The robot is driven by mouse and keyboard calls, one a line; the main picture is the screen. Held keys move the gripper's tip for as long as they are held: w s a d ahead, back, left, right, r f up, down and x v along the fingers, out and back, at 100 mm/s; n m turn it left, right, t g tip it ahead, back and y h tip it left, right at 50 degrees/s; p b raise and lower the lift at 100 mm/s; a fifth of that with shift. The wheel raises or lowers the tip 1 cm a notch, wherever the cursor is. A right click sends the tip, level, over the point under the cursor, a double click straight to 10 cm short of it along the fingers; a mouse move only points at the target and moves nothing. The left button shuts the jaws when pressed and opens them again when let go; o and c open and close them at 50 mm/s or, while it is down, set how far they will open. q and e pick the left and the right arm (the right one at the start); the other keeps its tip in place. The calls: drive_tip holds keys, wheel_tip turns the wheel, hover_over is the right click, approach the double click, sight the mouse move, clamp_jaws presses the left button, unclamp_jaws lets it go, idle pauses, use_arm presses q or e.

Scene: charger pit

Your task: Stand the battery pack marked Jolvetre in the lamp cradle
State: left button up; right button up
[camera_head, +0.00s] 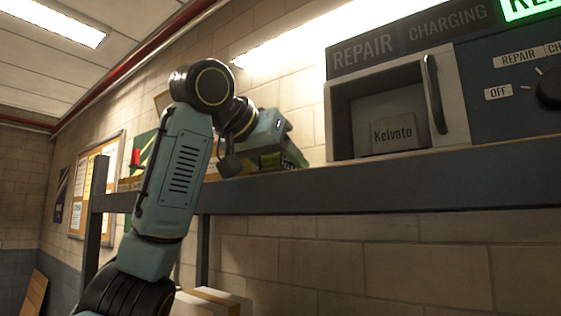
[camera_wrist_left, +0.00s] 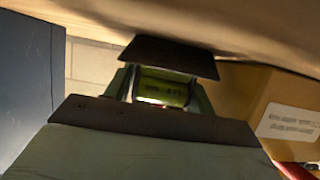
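My left gripper (camera_head: 272,143) is over the shelf, left of the repair charging box. A green object (camera_head: 292,158) shows close against it there. In the left wrist view a green cylinder-like piece (camera_wrist_left: 163,88) lies between the dark parts of my left gripper (camera_wrist_left: 165,92). Its print is too small to read, and I cannot tell whether the fingers press on it. I read the name Jolvetre nowhere, and I cannot make out the lamp cradle. My right gripper is in neither view.
The repair charging box (camera_head: 338,128) has a handled door and holds a pack labelled Kelvate (camera_head: 393,135). A long blue-grey shelf edge (camera_head: 400,186) runs across the view. A cardboard box (camera_wrist_left: 265,105) with a white label shows at right in the wrist view.

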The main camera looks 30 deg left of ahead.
use_arm(q)
drive_tip(key=shift+s+r, duration=0.2)
drive_tip(key=shift+r, duration=0.1)
drive_tip(key=b+v, duration=0.1)
drive_tip(key=v, duration=0.9)
drive_tip(key=shift+s+a+b, duration=0.1)
drive_tip(key=shift+s+b, duration=0.05)
drive_tip(key=shift+b, duration=0.2)
drive_tip(key=shift+s+r, duration=0.2)
drive_tip(key=shift+s, duration=0.4)
